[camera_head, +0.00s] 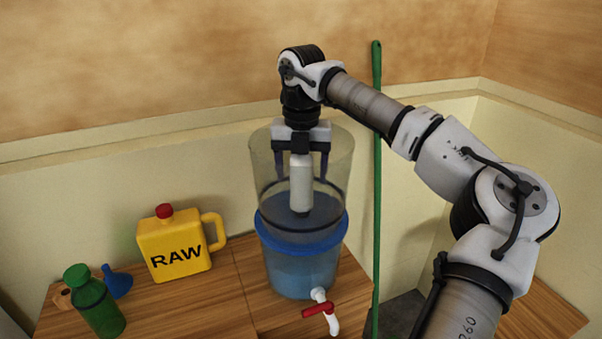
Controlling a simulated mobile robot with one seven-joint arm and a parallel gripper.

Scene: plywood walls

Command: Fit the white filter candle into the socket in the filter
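The white filter candle (301,186) is upright inside the clear upper chamber of the filter (262,165). Its lower end is over the dark chamber floor (322,218). The socket is hidden, and I cannot tell whether the candle is seated in it. My gripper (303,178) points down into the chamber from above. Its two dark fingers stand left and right of the candle's upper part, with a visible gap on each side, so it looks open around the candle. The candle's top is close under the gripper's palm.
The filter's blue lower tank has a red-handled tap (319,309) at the front. A yellow RAW jug (176,245), blue funnel (117,283) and green bottle (95,305) stand left on the wooden top (215,305). A green pole (377,200) rises behind, right of the filter.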

